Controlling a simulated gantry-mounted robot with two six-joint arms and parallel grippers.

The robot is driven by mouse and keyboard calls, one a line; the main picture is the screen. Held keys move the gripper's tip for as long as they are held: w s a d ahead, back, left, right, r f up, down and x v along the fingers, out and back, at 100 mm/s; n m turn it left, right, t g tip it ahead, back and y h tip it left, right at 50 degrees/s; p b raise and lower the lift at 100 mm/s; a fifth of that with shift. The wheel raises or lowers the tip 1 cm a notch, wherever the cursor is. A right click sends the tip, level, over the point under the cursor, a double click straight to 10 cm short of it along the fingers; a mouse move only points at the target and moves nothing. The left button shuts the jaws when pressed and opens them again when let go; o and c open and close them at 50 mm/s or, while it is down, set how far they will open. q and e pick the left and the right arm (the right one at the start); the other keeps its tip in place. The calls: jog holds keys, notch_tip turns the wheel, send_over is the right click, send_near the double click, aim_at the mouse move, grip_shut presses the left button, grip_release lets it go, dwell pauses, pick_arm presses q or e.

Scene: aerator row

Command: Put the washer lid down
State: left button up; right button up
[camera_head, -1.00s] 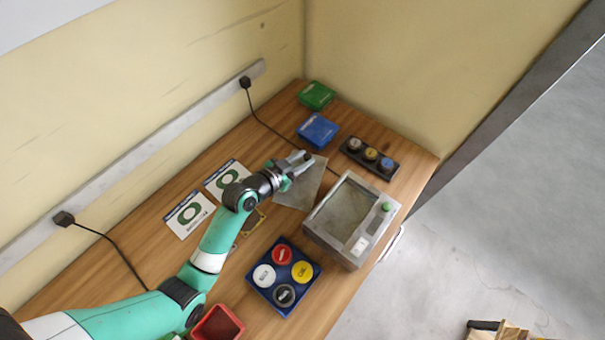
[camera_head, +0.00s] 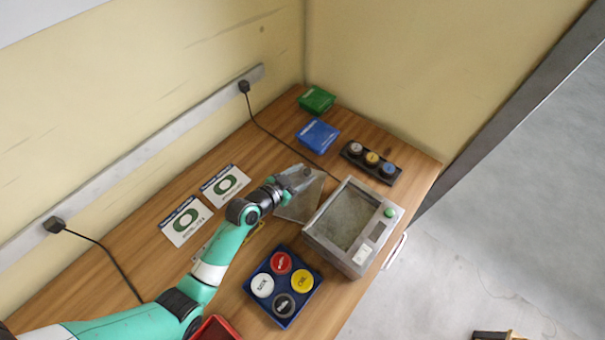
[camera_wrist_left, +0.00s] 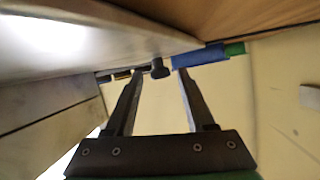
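The washer (camera_head: 318,232) is a grey metal box with a windowed top, a green button and a white label, near the table's right edge. Its lid (camera_head: 301,206) is a grey metal panel standing raised at the box's left rear side. In the left wrist view the lid (camera_wrist_left: 80,42) fills the upper left. My left gripper (camera_head: 300,176) is at the lid's upper part, partly hiding it. In the wrist view the gripper (camera_wrist_left: 158,82) has its fingers apart, with a dark knob (camera_wrist_left: 160,68) showing beyond the gap. Contact with the lid cannot be told. My right gripper is out of view.
A blue tray (camera_head: 249,286) with several coloured round caps lies in front of the washer. A black strip of knobs (camera_head: 393,178), a blue box (camera_head: 318,135) and a green box (camera_head: 317,99) stand behind. Two printed cards (camera_head: 187,239) lie left. A red bin (camera_head: 215,330) is at front.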

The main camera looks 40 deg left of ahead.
pick_arm(q)
jog(key=shift+r, duration=0.2)
jog(key=shift+s+r+p, duration=0.15)
jog(key=shift+s+p, duration=0.1)
jog(key=shift+p, duration=0.1)
jog(key=p+v, duration=0.2)
jog(key=v, duration=0.9)
jog(key=shift+s+d, duration=0.1)
jog(key=shift+s, duration=0.15)
jog(key=shift+w+r, duration=0.1)
